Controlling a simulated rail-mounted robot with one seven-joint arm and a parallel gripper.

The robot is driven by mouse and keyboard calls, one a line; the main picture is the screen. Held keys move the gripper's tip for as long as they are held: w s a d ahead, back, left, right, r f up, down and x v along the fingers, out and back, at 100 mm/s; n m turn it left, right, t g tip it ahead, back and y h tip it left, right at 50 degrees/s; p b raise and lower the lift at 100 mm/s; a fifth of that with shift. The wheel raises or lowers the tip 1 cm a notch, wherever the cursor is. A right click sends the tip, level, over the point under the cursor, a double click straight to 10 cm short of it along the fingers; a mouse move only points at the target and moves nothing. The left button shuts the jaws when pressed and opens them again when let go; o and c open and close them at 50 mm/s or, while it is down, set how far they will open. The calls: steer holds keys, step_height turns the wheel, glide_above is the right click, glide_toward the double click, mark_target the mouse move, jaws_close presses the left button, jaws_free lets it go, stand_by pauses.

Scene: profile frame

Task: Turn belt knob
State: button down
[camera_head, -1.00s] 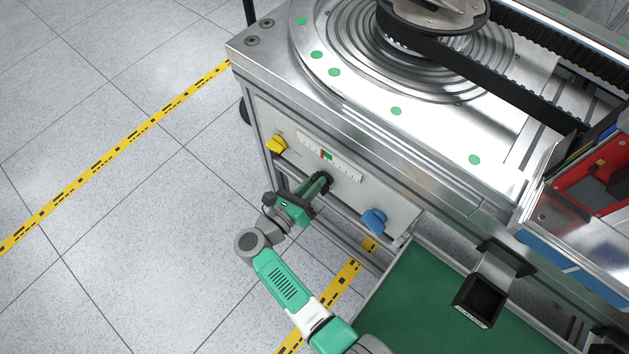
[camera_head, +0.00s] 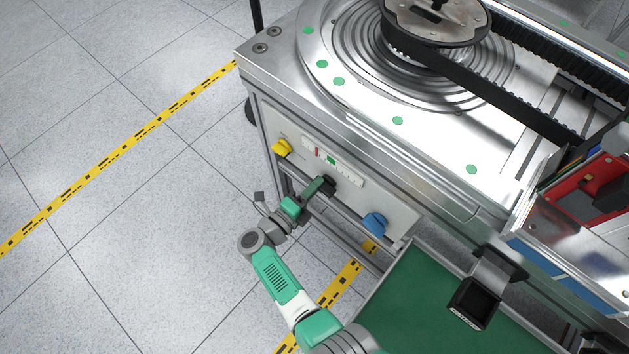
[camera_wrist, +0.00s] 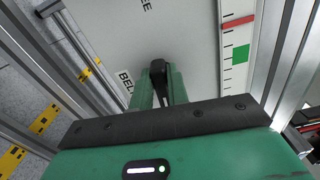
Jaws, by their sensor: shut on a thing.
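The black belt knob (camera_head: 331,180) sits on the light front panel of the machine, between a yellow knob (camera_head: 282,147) and a blue knob (camera_head: 374,223). My gripper (camera_head: 326,184) reaches it from the lower left. In the wrist view, the green fingers are shut on the black knob (camera_wrist: 157,67), which shows between and just past their tips. Part of a "BEL" label shows beside the fingers; the rest is hidden. Above the knob, a white scale (camera_head: 345,170) has a red marker (camera_wrist: 238,21) clear of its green block (camera_wrist: 240,53).
A metal machine top (camera_head: 430,135) with a round plate and black belt lies above the panel. A green surface (camera_head: 425,300) and a black box-like part (camera_head: 475,303) are at the lower right. Open floor (camera_head: 110,220) lies to the left, crossed by yellow tape.

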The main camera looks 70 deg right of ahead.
steer(key=shift+s+a+f+n+p, duration=0.1)
steer(key=shift+s+f+n+p, duration=0.25)
steer(key=shift+n, duration=2.4)
steer(key=shift+s+a+f+n+p, duration=0.15)
steer(key=shift+n+p, duration=0.35)
steer(key=shift+n, duration=2.3)
steer(key=shift+s+f+n+p, duration=0.1)
steer(key=shift+f+n+p, duration=0.3)
steer(key=shift+n, duration=2.35)
steer(key=shift+r, duration=0.1)
steer(key=c, duration=1.4)
jaws_free()
steer(key=shift+o, duration=0.2)
